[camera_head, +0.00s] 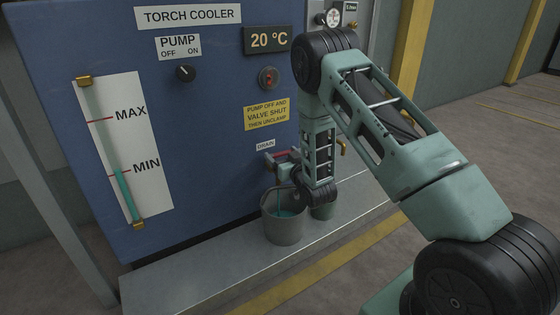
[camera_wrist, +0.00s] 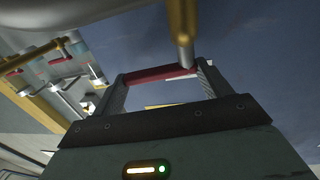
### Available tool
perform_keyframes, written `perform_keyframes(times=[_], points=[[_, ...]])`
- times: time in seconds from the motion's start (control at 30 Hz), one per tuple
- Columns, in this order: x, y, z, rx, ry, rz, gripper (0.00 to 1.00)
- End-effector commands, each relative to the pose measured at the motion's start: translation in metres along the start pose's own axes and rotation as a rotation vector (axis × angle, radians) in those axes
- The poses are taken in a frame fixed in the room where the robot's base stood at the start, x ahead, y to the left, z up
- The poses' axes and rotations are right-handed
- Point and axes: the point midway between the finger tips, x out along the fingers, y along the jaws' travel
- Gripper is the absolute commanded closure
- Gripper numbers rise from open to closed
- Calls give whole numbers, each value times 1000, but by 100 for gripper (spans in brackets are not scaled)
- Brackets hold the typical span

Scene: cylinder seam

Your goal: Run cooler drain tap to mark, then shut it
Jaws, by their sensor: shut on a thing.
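The blue torch cooler (camera_head: 225,120) carries a sight gauge (camera_head: 112,150) with MAX and MIN lines. Its teal column (camera_head: 124,192) tops out at about the MIN line. A grey bucket (camera_head: 283,230) stands under the drain with teal liquid inside. A thin teal stream (camera_head: 279,200) seems to fall into it.
The pump knob (camera_head: 186,73) and a red-centred round control (camera_head: 268,78) are on the panel. A brass-coloured rod (camera_wrist: 183,35) shows close to the fingers. Yellow posts stand at right.

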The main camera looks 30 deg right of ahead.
Motion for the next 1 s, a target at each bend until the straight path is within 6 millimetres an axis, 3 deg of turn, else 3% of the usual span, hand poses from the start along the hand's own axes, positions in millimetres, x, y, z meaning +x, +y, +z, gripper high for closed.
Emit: perform_keyframes(times=[0.1,0.67,0.7,0.77,1.0], points=[[10,10,-2,-1,1,-37,64],[11,10,0,-3,-1,-116,64],[11,10,0,-3,-1,-116,20],[11,10,0,-3,-2,-116,4],[11,10,0,-2,-2,-115,1]])
